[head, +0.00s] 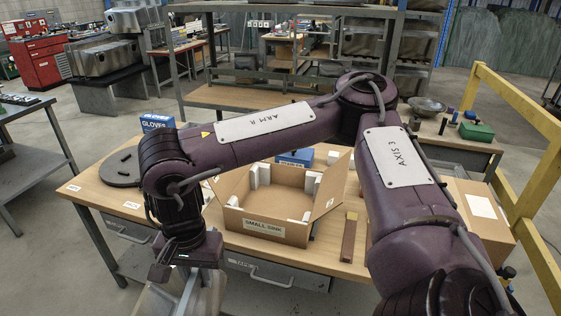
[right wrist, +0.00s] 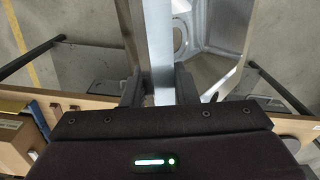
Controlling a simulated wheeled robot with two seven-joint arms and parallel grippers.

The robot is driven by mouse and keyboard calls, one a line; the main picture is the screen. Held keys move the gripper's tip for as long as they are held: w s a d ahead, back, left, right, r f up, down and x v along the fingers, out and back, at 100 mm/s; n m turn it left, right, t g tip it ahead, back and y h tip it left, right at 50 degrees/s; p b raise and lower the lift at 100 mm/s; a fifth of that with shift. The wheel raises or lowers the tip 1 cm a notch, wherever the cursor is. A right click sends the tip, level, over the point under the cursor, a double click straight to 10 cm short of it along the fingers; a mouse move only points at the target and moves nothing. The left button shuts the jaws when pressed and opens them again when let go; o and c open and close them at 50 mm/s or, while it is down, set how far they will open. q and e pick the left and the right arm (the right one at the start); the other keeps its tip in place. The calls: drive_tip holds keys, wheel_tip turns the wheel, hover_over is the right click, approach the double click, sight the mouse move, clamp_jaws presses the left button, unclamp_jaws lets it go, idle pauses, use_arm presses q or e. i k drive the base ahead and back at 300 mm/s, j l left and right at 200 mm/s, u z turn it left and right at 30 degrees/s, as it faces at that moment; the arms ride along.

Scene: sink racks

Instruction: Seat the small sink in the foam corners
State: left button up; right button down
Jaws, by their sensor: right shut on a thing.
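The small sink (head: 160,300), grey metal, hangs at the bottom of the head view, in front of the table edge and partly cut off. My right gripper (head: 178,270) is shut on its rim. In the right wrist view the metal rim (right wrist: 159,50) runs between the fingers of the right gripper (right wrist: 159,90), with the basin (right wrist: 205,35) to its right. An open cardboard box (head: 262,228) labelled SMALL SINK stands on the table, right of the gripper. White foam corners (head: 262,173) show inside it, around a bare floor. My left gripper is not in view.
Another carton (head: 480,215) and a yellow rail (head: 540,190) stand at right.

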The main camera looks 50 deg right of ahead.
sight(289, 214)
drive_tip(key=j+z, duration=0.15)
drive_tip(key=z, duration=1.15)
